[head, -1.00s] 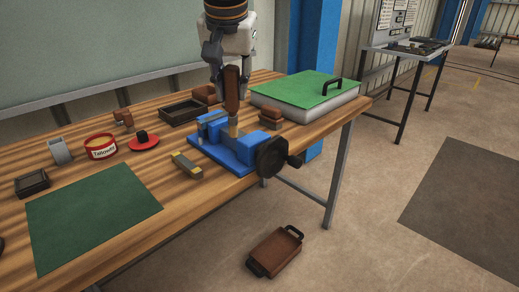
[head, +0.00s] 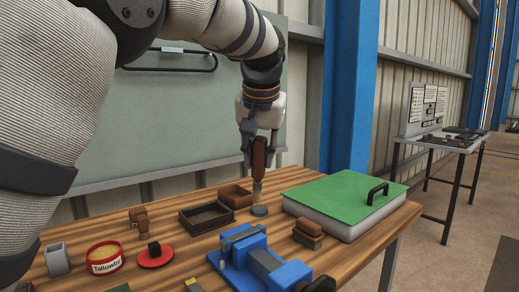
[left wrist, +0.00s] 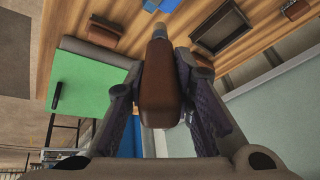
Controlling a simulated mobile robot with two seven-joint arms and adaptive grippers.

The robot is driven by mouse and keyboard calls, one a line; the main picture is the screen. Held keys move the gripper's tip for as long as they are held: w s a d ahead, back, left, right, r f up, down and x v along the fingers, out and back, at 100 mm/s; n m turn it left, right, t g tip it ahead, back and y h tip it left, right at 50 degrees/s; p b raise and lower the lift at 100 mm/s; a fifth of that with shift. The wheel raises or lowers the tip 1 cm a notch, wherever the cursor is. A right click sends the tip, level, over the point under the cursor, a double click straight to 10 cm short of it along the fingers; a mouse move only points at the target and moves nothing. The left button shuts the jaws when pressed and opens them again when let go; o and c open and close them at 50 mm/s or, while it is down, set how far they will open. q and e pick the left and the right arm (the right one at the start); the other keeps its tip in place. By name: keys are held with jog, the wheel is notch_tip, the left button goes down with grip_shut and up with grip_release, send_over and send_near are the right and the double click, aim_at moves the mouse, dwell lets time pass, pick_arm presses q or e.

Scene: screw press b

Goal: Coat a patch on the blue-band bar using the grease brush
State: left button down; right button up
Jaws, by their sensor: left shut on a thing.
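My left gripper (head: 258,150) is shut on the brown handle of the grease brush (head: 259,160) and holds it upright, bristles down. The brush tip is over or at a small round grey piece (head: 259,211) behind the vise; I cannot tell whether they touch. Another bar with a yellow part (head: 193,286) shows at the lower edge. My right gripper is not in view.
A Tallowby tin (head: 105,258), red lid (head: 156,259) and grey holder (head: 57,259) stand at the left. A dark tray (head: 206,229) and brown box (head: 235,195) lie behind the vise. A brown block (head: 308,232) and green-topped case (head: 345,195) stand at the right.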

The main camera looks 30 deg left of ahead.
pick_arm(q)
notch_tip(320, 180, down, 6)
jog(key=s+a, duration=0.3)
jog(key=s, duration=0.4)
jog(key=shift+r, duration=0.15)
jog(key=shift+f, duration=0.6)
dwell(0.5)
